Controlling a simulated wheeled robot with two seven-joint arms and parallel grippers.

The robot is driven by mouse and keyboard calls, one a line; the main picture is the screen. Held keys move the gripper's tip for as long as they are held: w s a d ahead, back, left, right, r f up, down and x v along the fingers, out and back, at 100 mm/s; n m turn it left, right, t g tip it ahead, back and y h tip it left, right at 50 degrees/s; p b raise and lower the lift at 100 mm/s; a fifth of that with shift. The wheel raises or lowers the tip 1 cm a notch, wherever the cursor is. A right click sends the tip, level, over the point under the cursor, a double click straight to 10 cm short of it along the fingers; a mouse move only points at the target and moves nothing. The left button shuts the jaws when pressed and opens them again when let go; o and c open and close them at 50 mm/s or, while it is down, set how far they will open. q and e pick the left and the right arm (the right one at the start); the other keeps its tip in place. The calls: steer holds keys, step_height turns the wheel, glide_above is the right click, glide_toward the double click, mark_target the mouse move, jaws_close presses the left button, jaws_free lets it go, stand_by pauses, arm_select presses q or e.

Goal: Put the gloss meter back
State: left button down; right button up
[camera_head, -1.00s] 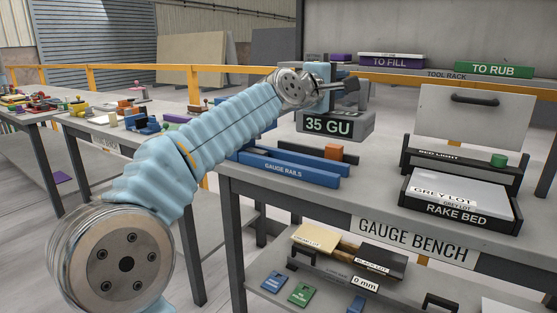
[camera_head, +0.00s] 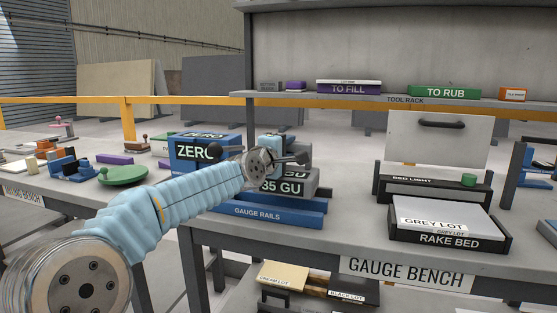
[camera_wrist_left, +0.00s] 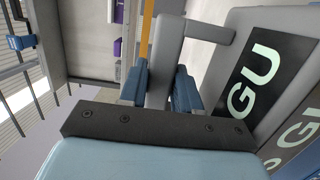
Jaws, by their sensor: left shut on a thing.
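The gloss meter (camera_head: 304,184) is a grey box with a dark "35 GU" display. It is at the blue gauge rails (camera_head: 258,211) on the gauge bench; I cannot tell whether it rests on them or hangs just above. My left gripper (camera_head: 288,152) is over it, partly hiding its top. In the left wrist view, the blue fingers (camera_wrist_left: 160,84) are shut on the meter's grey handle (camera_wrist_left: 170,45), with the meter's "GU" face (camera_wrist_left: 262,62) to the right. A blue "ZERO" block (camera_head: 185,152) stands behind my arm, left of the meter. My right gripper is not in view.
The rake bed (camera_head: 440,241) with a grey panel (camera_head: 455,214) stands at the right of the bench. Behind it is the bed light stand (camera_head: 405,186). The tool rack (camera_head: 400,99) holds a purple "TO FILL" tray (camera_head: 348,89) and green "TO RUB" block (camera_head: 444,92). Bare bench lies between rails and rake bed.

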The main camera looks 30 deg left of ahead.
arm_select(q)
steer(key=f, duration=0.1)
steer(key=f+b, duration=0.1)
steer(key=f, duration=0.1)
steer(key=shift+w+a+f+b, duration=0.1)
steer(key=shift+a+f+b, duration=0.1)
steer(key=shift+a+b, duration=0.15)
steer(key=shift+d, duration=0.15)
steer(key=shift+f, duration=0.2)
steer(key=c, duration=0.8)
jaws_free()
steer(key=shift+r, duration=0.1)
